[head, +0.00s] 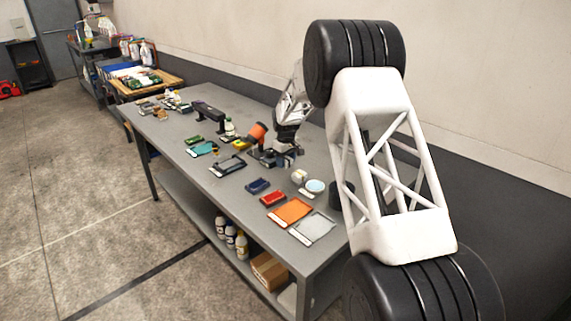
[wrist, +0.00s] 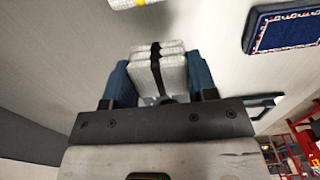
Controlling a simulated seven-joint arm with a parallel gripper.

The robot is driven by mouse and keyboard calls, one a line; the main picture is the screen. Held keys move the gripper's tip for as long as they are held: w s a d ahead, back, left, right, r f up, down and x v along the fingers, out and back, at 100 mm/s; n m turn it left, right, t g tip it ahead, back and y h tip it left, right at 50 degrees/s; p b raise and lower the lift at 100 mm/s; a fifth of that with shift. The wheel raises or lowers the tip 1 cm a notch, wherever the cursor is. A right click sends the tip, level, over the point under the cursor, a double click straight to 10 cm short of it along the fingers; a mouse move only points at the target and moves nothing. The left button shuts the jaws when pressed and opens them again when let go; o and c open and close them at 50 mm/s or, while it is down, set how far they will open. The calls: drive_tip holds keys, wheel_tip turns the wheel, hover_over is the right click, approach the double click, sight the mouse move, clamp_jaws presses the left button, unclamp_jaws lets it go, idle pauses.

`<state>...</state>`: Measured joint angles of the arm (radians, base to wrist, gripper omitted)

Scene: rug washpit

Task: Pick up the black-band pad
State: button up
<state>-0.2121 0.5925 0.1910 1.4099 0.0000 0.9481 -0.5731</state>
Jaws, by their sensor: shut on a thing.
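The black-band pad (wrist: 174,72) is a stack of white, textured layers with a black strap around its middle. In the wrist view it sits between the two blue fingers of my gripper (wrist: 157,84), which is shut on it. In the head view my gripper (head: 284,158) is low over the middle of the grey workbench (head: 237,182). There I cannot make out the pad, which is hidden by the gripper. Whether the pad touches the bench or hangs just above it, I cannot tell.
A navy bordered piece (wrist: 284,27) and a white piece with a yellow band (wrist: 137,3) lie near the gripper. On the bench are a light-blue dish (head: 315,186), a red piece (head: 273,199), an orange mat (head: 290,212), a grey mat (head: 313,228) and a black-framed tray (head: 228,165).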

drive_tip(key=s+d, duration=0.1)
drive_tip(key=s, duration=0.4)
drive_tip(key=s+d+r, duration=0.1)
drive_tip(key=s, duration=0.3)
drive_tip(key=s+d, duration=0.1)
drive_tip(key=s, duration=0.4)
drive_tip(key=shift+s+r, duration=0.15)
drive_tip(key=shift+s, duration=0.2)
drive_tip(key=o, duration=0.4)
drive_tip(key=c, duration=0.3)
drive_tip(key=w+d+r, duration=0.1)
drive_tip(key=d, duration=0.1)
drive_tip(key=w+d+r, duration=0.1)
drive_tip(key=d, duration=0.2)
drive_tip(key=w+d+r, duration=0.2)
drive_tip(key=d, duration=0.1)
drive_tip(key=shift+d, duration=0.25)
drive_tip(key=shift+c, duration=0.2)
